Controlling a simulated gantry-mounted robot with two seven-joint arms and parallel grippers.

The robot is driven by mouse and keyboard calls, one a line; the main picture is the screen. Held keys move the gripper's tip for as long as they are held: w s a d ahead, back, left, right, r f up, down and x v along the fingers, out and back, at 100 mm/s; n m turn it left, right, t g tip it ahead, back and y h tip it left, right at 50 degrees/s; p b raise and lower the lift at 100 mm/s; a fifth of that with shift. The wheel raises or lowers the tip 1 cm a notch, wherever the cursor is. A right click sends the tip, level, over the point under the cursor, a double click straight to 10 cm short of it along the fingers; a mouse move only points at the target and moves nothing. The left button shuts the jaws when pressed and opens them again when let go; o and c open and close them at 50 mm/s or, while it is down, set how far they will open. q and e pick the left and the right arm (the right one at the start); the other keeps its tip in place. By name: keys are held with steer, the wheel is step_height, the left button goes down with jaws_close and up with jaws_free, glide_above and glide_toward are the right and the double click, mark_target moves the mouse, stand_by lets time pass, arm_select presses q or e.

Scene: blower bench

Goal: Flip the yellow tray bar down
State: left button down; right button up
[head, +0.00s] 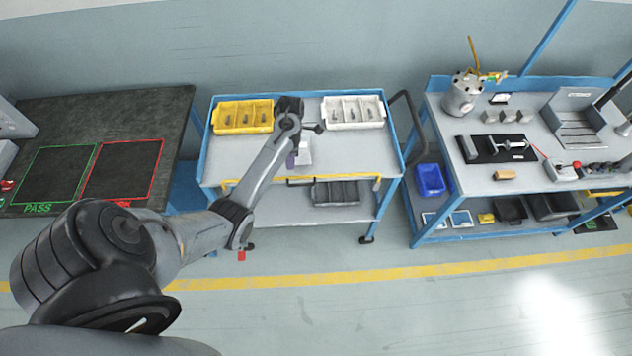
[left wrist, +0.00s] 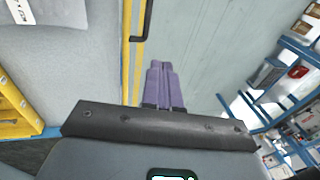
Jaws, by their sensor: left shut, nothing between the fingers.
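The yellow tray bar (head: 340,177) runs along the front edge of the middle cart, with a dark grip (head: 300,181) near its middle. My arm crosses in front of its left part. My left gripper (head: 291,160) points down over the cart's front part, just behind the bar in the head view. Its purple fingers (left wrist: 162,66) are shut together and empty, close to the bar. Whether they touch it is unclear. My right gripper is out of view.
A yellow bin (head: 242,131) and a white bin (head: 353,126) stand at the back of the cart top (head: 345,155). A white labelled item (head: 304,150) lies by the gripper. A grey tray (head: 336,193) sits on the lower shelf. Benches stand on both sides.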

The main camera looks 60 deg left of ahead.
arm_select(q)
steer(key=shift+t, duration=0.6)
steer(key=w+r, duration=0.1)
steer(key=w, duration=0.1)
steer(key=w+r, duration=0.1)
steer(key=r, duration=0.1)
steer(key=shift+w+a+r, duration=0.15)
steer(key=shift+w+a, duration=0.25)
step_height(320, 180, down, 14)
steer(key=s+d, duration=0.1)
steer(key=d, duration=0.1)
steer(key=shift+s+d, duration=0.2)
steer(key=shift+r, duration=0.1)
